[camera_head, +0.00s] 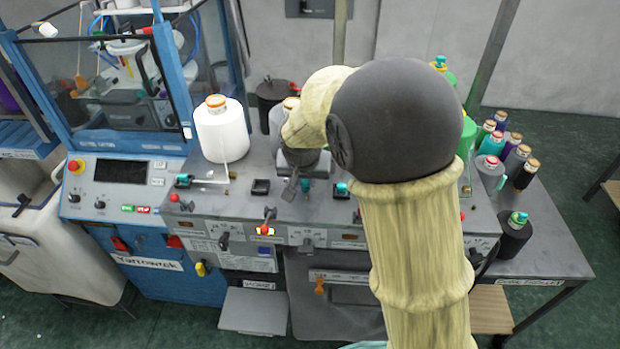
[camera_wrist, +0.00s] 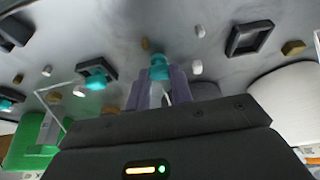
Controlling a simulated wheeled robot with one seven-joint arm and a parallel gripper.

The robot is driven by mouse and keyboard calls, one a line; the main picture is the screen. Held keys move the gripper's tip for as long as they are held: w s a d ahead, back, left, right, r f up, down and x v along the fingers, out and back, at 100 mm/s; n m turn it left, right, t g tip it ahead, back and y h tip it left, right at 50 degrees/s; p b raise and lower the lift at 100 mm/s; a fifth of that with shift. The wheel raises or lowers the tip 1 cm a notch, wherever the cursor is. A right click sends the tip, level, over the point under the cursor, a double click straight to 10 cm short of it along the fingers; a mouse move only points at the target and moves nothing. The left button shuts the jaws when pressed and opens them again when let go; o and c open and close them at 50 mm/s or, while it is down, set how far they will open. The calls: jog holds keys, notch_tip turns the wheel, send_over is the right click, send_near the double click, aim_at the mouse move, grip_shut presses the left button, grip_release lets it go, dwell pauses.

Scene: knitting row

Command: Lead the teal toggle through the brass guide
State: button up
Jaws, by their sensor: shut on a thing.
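My gripper (camera_wrist: 160,82) is shut on a teal toggle (camera_wrist: 158,67), which shows between the fingertips in the wrist view. In the head view the gripper (camera_head: 291,190) is over the grey machine top, below my dark wrist, and the toggle is hard to make out there. A small brass-coloured piece (camera_wrist: 145,44) shows just beyond the held toggle in the wrist view. Other brass-coloured pieces lie around it, and I cannot tell which one is the brass guide. Whether the held toggle touches the surface is unclear.
Another teal toggle (camera_wrist: 96,80) sits at a black square holder, with a pale thread nearby. An empty black square holder (camera_wrist: 250,38) is at upper right. In the head view a white cone (camera_head: 222,130) stands left of the gripper. Several spools (camera_head: 510,160) stand at the right.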

jog(key=shift+a, duration=0.9)
